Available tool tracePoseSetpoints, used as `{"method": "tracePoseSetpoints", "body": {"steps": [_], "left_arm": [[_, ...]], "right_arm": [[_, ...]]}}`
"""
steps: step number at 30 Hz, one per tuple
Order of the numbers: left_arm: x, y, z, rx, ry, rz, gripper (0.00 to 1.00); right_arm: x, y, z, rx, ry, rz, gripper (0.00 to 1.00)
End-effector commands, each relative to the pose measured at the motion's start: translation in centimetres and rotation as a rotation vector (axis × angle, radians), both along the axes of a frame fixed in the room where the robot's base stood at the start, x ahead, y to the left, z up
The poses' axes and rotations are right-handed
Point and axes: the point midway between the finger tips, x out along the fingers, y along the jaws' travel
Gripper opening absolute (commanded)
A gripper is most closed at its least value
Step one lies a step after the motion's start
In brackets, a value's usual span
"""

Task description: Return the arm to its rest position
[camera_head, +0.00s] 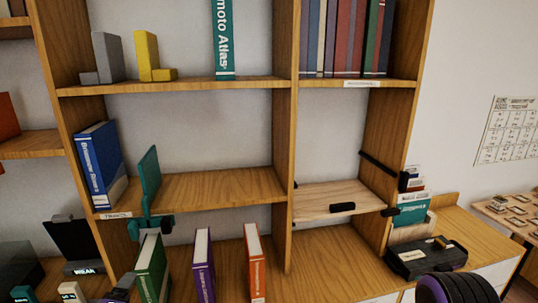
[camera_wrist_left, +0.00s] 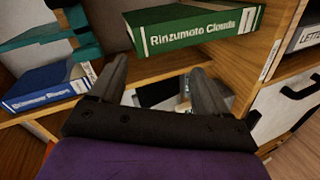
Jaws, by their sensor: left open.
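My left gripper (camera_wrist_left: 160,72) is open, its two grey fingers spread with nothing between them in the left wrist view. A green book (camera_wrist_left: 195,26), with "Rinzumoto Clouds" on its spine, lies just beyond the fingertips in that picture, apart from them as far as I can tell. In the head view the green book (camera_head: 152,268) stands on the lower shelf, and a grey part beside its left side looks like my left gripper's finger. A purple and black rounded part at the bottom right seems to be mine. My right gripper's fingers are not visible.
A purple book (camera_head: 203,265) and an orange book (camera_head: 252,262) stand right of the green one. A teal bookend (camera_head: 149,180) and a blue book (camera_head: 101,165) are on the shelf above. A black box (camera_head: 425,257) sits at right. The middle shelf has bare room.

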Motion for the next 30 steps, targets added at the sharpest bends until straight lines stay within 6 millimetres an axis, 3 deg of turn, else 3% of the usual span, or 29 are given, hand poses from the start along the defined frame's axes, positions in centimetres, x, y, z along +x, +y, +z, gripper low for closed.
{"method": "tracePoseSetpoints", "body": {"steps": [1,5,9,13,15,19,30], "left_arm": [[-1.0,-0.1,-3.5,0.070,0.107,-0.023,0.77],[-4.7,-0.5,-12.0,0.239,0.394,-0.097,0.77],[-11.7,-1.8,-21.9,0.428,0.723,-0.244,0.77],[-19.3,-3.4,-28.6,0.549,0.954,-0.412,0.77],[-22.5,-4.2,-30.6,0.582,1.027,-0.493,0.77],[-25.8,-4.5,-32.2,0.596,1.100,-0.559,0.77],[-26.3,-4.4,-32.3,0.591,1.110,-0.561,0.77]], "right_arm": [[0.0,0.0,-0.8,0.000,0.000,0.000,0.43],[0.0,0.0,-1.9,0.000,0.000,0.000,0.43],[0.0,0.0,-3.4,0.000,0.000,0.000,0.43],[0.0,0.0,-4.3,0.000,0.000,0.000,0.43],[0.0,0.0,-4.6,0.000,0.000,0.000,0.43],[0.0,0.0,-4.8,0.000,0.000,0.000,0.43],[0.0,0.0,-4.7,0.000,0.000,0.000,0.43]]}}
